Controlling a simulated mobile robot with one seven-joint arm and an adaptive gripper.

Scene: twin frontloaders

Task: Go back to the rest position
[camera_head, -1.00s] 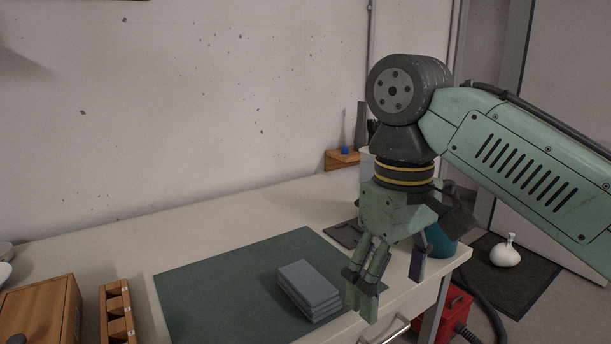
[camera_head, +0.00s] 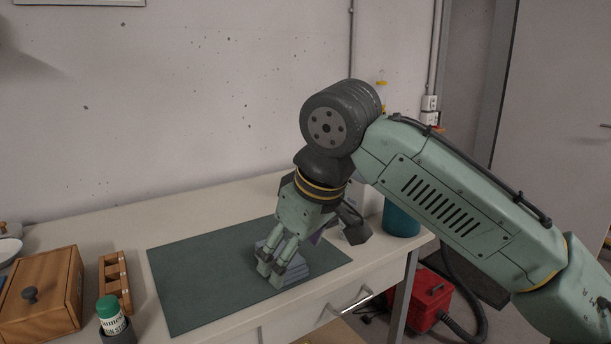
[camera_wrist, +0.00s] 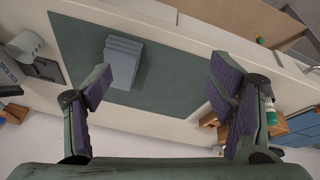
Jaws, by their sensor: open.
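My gripper (camera_head: 275,270) is above the green mat (camera_head: 190,290) on the table, in front of a stack of grey-blue cloths (camera_head: 295,267) in the head view. In the wrist view my gripper (camera_wrist: 165,95) has its two purple-padded fingers wide apart with nothing between them. The stack (camera_wrist: 123,62) lies on the mat (camera_wrist: 180,65) beyond the fingers there, apart from them. In the head view my gripper partly hides the stack.
A wooden box (camera_head: 45,295) with a dark knob, a wooden rack (camera_head: 115,282) and a green-capped bottle (camera_head: 110,315) stand at the left. A teal container (camera_head: 401,218) stands at the table's right end. A red machine (camera_head: 425,298) is on the floor. The mat's left part is clear.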

